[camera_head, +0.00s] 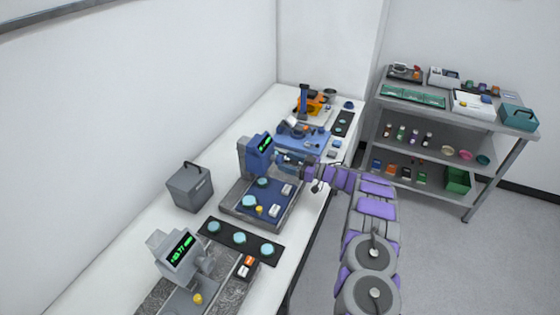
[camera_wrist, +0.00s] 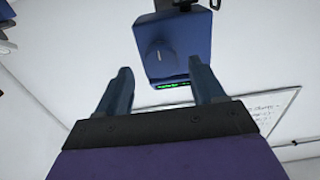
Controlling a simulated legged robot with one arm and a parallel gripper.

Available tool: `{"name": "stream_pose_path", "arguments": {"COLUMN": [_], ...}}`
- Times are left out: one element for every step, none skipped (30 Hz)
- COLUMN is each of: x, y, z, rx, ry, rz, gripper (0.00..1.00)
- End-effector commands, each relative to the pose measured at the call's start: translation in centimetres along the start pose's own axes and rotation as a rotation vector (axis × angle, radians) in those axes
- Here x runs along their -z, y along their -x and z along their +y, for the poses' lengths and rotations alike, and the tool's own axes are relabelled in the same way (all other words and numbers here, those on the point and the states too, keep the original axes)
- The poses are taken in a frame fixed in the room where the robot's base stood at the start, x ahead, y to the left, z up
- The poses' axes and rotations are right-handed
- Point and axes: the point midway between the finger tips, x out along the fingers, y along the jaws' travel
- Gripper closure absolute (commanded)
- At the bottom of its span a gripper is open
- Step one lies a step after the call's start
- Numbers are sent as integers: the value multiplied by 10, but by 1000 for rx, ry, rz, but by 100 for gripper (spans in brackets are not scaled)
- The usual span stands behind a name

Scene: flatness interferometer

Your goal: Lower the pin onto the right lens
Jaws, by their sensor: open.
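A blue gauge head (camera_head: 258,155) with a green display stands over a grey-edged base with a blue bed (camera_head: 270,211). Two teal lenses lie on the bed, one farther back (camera_head: 262,182) and one nearer the front left (camera_head: 250,202). My gripper (camera_head: 286,159) is beside the right side of the gauge head; its fingers are small and hard to make out there. In the wrist view my gripper (camera_wrist: 160,66) is open and empty. The gauge head (camera_wrist: 175,42) shows beyond its fingers, with a grey knob (camera_wrist: 158,57) on its face. I cannot make out the pin.
A black strip (camera_head: 226,232) with three teal discs lies in front of the base. A second grey gauge (camera_head: 178,257) stands nearer. A dark grey box (camera_head: 189,187) is at left. Blue equipment (camera_head: 304,136) crowds the bench behind. A shelf unit (camera_head: 440,115) stands right.

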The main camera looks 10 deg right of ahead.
Motion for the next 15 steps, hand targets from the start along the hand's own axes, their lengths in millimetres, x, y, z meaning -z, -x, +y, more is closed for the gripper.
{"name": "stream_pose_path", "arguments": {"x": [-1,-1,-1,-1,-1,-1,-1,-1,0,0,0,0,0,0,0], "y": [-10,-14,-19,-23,-26,-30,-33,-35,-37,-39,-40,-40,-41,-41,-41], "z": [-1,-1,-1,-1,-1,-1,-1,-1,-1,-1,-1,-1,-1,-1,-1], "rx": [2,2,1,0,0,1,2,2,2,2,2,1,1,1,1], "ry": [0,-1,-1,-1,-1,-1,-1,-2,-2,-2,-2,-2,-2,-2,-2], "rz": [-1,-1,-1,-1,-1,-1,-1,-1,0,0,0,0,1,1,1], "gripper": [32,32,32,32,32,32,32,32,32,32,32,32,32,32,32]}}
